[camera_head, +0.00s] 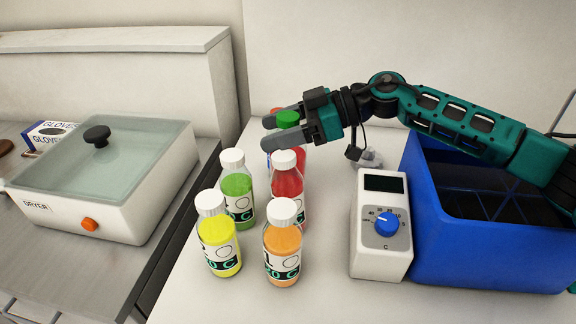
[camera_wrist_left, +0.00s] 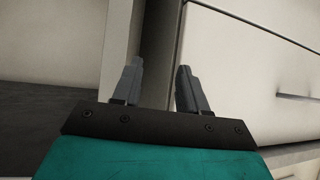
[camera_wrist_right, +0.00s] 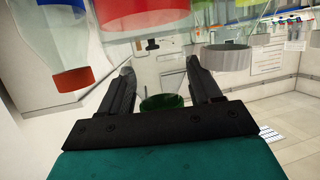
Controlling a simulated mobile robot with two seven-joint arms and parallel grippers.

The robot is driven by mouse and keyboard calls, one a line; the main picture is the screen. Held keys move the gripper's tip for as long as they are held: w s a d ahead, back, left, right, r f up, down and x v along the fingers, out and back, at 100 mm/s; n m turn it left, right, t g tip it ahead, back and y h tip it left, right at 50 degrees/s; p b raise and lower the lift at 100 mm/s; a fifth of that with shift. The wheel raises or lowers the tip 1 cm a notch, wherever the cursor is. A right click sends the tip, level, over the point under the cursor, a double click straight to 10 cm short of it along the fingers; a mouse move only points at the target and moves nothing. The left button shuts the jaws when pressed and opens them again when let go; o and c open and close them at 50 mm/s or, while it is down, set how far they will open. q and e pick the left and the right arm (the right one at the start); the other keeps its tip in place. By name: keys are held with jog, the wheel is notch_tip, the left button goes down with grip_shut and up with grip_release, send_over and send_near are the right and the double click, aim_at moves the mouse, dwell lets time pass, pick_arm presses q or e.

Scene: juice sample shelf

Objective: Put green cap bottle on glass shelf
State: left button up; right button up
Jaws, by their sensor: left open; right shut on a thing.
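My right gripper (camera_head: 284,130) is shut on the green cap (camera_head: 288,119) of a bottle, above the rear of the bottle group. The green cap (camera_wrist_right: 160,102) also shows between the fingers in the right wrist view. The bottle's body is mostly hidden behind the gripper and the front bottles, so I cannot tell whether it touches the table. My left gripper (camera_wrist_left: 155,88) is open and empty in front of pale cabinet surfaces, and is outside the head view. I cannot clearly make out the glass shelf.
White-capped bottles of green (camera_head: 238,194), red (camera_head: 287,184), yellow (camera_head: 218,245) and orange (camera_head: 282,243) liquid stand close by. A red-capped bottle (camera_wrist_right: 70,78) is beside the right gripper. A control box (camera_head: 381,246) and blue bin (camera_head: 478,250) are right; a dryer (camera_head: 75,210) is left.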

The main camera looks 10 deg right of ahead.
jog(key=shift+s+f, duration=0.15)
jog(key=shift+f, duration=0.45)
grip_shut()
jog(key=shift+r, duration=0.15)
